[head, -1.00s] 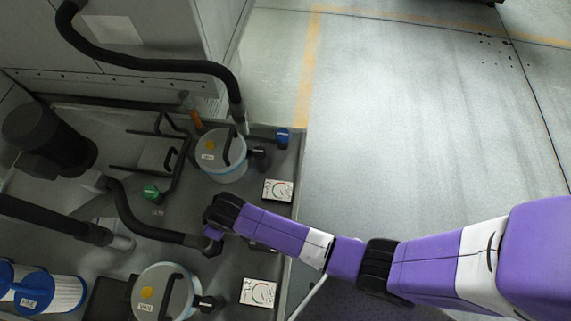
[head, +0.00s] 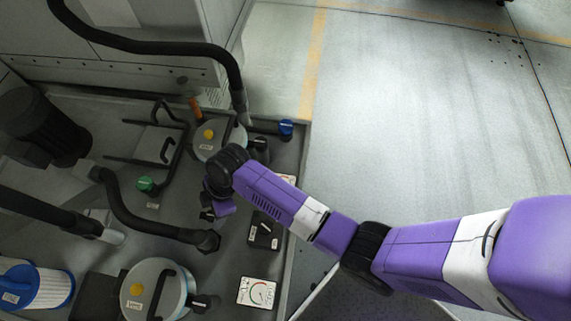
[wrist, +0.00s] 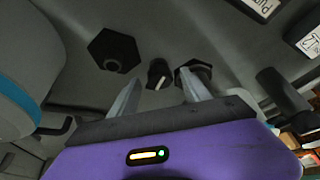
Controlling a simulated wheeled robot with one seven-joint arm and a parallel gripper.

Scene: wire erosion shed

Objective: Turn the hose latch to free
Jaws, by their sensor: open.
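My gripper (head: 212,214) is open and empty above the grey machine deck, just above the hose's hex end (head: 207,241) in the head view. In the wrist view my two pale fingers (wrist: 158,88) are spread, and a small black knob with a white pointer line (wrist: 158,74) shows between their tips. I cannot tell for sure that this knob is the hose latch. One black hex fitting (wrist: 113,50) lies left of the fingers and another (wrist: 194,71) is partly behind the right finger. No contact is visible.
A lidded canister (head: 207,135) stands partly behind my wrist, and another (head: 158,290) is at the front. A black box with white marks (head: 265,231), a gauge plate (head: 257,292) and a green knob (head: 146,184) are nearby. Open floor (head: 420,120) lies right.

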